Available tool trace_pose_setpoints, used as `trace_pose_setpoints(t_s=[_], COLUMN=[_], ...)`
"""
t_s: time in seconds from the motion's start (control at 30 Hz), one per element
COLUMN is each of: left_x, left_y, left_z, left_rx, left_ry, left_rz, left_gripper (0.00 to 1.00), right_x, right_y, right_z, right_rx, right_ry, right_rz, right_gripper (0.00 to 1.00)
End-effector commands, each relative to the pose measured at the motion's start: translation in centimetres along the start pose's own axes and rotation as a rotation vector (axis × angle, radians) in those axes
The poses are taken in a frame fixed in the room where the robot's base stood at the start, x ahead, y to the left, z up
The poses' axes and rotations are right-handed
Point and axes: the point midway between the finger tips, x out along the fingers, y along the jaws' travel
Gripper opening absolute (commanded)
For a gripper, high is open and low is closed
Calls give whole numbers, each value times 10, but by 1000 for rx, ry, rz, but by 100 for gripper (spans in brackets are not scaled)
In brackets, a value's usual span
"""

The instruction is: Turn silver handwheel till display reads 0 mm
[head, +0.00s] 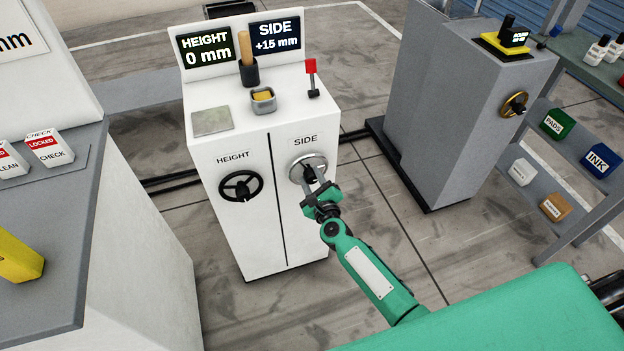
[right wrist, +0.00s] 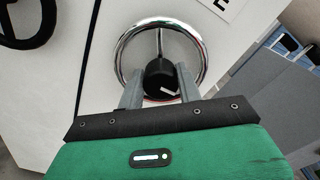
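The silver handwheel (head: 308,169) is on the right front of the white cabinet (head: 232,222), under the SIDE label. The SIDE display (head: 276,38) reads +15 mm. My right gripper (head: 311,178) is at the handwheel. In the right wrist view, its two fingers (right wrist: 160,84) are apart, on either side of the wheel's black hub (right wrist: 158,72). I cannot tell whether they touch the hub. The chrome rim (right wrist: 203,55) shows around and beyond the fingers; its lower part is hidden by the gripper. My left gripper is not in view.
A black handwheel (head: 240,186) is left of the silver one, under HEIGHT; the HEIGHT display (head: 207,47) reads 0 mm. A red-topped lever (head: 311,73) and a small tin (head: 263,99) are on the cabinet top. A grey machine (head: 447,113) stands to the right, with floor between.

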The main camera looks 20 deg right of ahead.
Motion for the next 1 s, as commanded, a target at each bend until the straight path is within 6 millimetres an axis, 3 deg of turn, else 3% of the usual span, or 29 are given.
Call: trace_pose_setpoints(t_s=[0.47,1.0], left_x=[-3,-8], left_y=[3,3], left_z=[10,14], left_rx=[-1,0], left_ry=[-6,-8], left_rz=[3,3], left_gripper=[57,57], right_x=[0,0], right_y=[0,2], right_z=[1,1], right_rx=[-100,-574], right_ry=[0,0], right_rz=[1,2], right_gripper=[13,13])
